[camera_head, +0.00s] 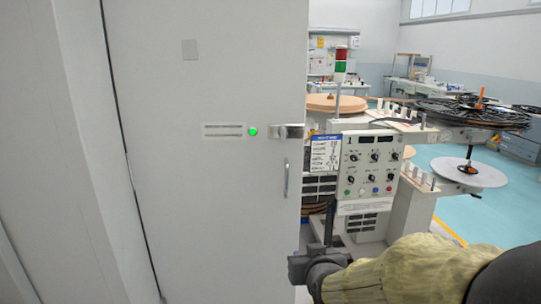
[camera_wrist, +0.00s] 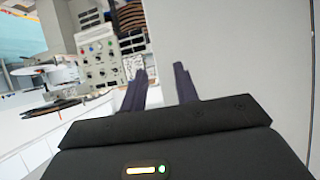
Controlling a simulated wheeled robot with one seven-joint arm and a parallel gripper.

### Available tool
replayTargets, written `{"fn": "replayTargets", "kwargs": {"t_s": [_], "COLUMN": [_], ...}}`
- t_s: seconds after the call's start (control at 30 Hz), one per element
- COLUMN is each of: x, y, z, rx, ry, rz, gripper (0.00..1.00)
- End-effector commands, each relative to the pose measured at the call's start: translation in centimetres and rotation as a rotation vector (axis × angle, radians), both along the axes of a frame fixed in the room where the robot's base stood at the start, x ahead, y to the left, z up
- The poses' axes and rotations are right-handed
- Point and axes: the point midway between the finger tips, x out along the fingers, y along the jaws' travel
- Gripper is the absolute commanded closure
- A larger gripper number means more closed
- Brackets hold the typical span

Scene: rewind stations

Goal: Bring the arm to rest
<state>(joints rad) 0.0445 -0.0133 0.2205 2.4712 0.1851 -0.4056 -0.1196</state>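My gripper (camera_head: 328,222) is at the lower middle of the head view, in front of the rewind station's panel and just right of the grey cabinet door. My arm, in a yellow-green sleeve, reaches in from the lower right. In the wrist view my gripper (camera_wrist: 160,70) shows two dark fingers standing apart with nothing between them. The fingers point toward the gap between the machine and a grey wall-like surface. The gripper touches nothing that I can make out.
The grey cabinet door (camera_head: 215,180) fills the left, with a handle (camera_head: 286,178), a latch and a green light (camera_head: 253,132). The control panel (camera_head: 370,165) stands close behind my gripper. Reels of black cable (camera_head: 470,112) are at right. Blue floor (camera_head: 500,215) is open at right.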

Motion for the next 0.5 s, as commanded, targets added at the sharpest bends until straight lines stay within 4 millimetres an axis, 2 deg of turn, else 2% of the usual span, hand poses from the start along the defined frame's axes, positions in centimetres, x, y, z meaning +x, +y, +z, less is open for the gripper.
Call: {"fn": "replayTargets", "kwargs": {"t_s": [0.03, 0.1, 0.2, 0.3, 0.5], "x": [-1.0, -2.7, -5.3, -7.9, -12.4], "y": [-0.6, -1.6, -2.7, -3.7, -5.4], "z": [-1.8, -4.2, -7.1, -9.2, -11.7], "rx": [-0.005, -0.011, -0.02, -0.027, -0.039], "ry": [0.088, 0.213, 0.38, 0.52, 0.744], "rz": [-0.003, -0.008, -0.019, -0.031, -0.06], "gripper": [0.7, 0.7, 0.7, 0.7, 0.7]}}
